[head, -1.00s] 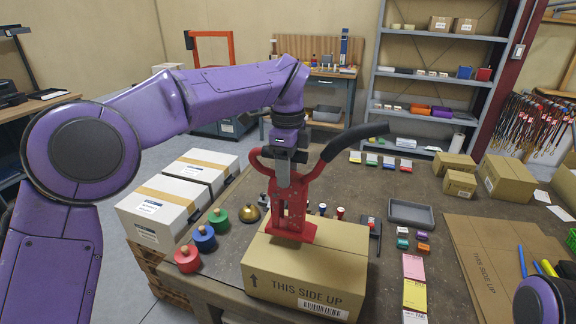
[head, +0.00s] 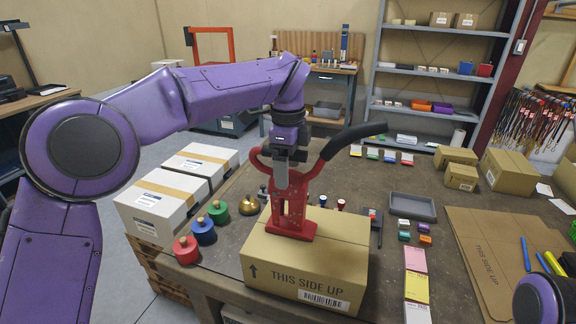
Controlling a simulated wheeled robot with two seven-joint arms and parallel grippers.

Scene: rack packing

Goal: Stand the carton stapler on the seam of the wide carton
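The red carton stapler (head: 291,215) with a long black handle stands upright on top of the wide carton (head: 305,265). Its base lies over the middle of the carton's top and looks in contact with it. The seam under the base is hidden. My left gripper (head: 285,158) is above the stapler, around its upper red part; the fingers are dark and small, and I cannot tell whether they press on it. My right gripper is not in view; only a purple part of my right arm (head: 540,300) shows at the lower right.
Red, blue and green knobbed weights (head: 204,230) stand left of the carton, with a brass bell (head: 249,205) behind it. A grey tray (head: 412,207), coloured pads (head: 415,285) and a flat cardboard sheet (head: 490,250) lie to the right. Small cartons (head: 508,172) stand at the back right.

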